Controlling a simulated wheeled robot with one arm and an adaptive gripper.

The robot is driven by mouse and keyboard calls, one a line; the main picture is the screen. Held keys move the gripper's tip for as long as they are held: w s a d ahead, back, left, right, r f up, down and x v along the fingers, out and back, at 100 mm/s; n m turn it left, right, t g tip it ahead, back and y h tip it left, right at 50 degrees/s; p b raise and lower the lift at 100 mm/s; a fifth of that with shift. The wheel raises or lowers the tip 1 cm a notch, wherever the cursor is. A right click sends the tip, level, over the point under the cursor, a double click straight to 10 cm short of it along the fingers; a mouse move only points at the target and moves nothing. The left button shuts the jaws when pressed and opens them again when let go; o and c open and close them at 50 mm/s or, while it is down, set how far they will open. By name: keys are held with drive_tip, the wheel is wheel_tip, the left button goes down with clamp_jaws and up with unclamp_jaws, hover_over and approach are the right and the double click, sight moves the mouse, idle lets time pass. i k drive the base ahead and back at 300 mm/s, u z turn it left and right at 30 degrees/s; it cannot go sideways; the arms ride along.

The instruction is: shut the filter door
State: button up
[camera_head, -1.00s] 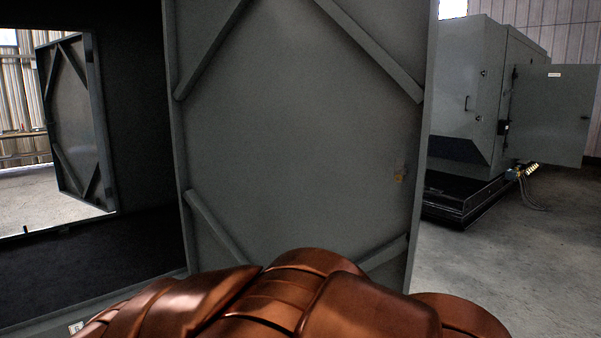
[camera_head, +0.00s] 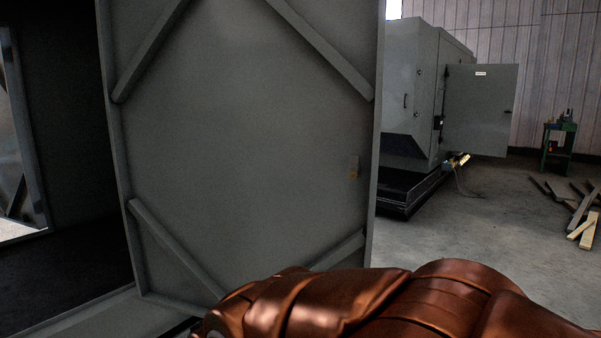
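A large grey door (camera_head: 240,150) with diagonal braces stands open close in front of me, its inner face toward me. Farther off on the right, a grey cabinet (camera_head: 398,85) has a smaller door (camera_head: 480,110) standing open, with a label too small to read. I cannot tell from the picture which of these is the filter door. My copper-coloured arm crosses the bottom of the view; my gripper is not in view.
A dark enclosure interior (camera_head: 75,160) opens at the left, with another braced door (camera_head: 22,130) at its far side. A green stand (camera_head: 558,145) and loose planks (camera_head: 582,215) are at the far right. The concrete floor (camera_head: 465,225) between is clear.

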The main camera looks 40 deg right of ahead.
sight(235, 126)
drive_tip(key=z, duration=2.85)
drive_tip(key=i, duration=4.25)
drive_tip(key=u, duration=4.65)
drive_tip(key=i, duration=0.75)
drive_tip(key=z, duration=0.1)
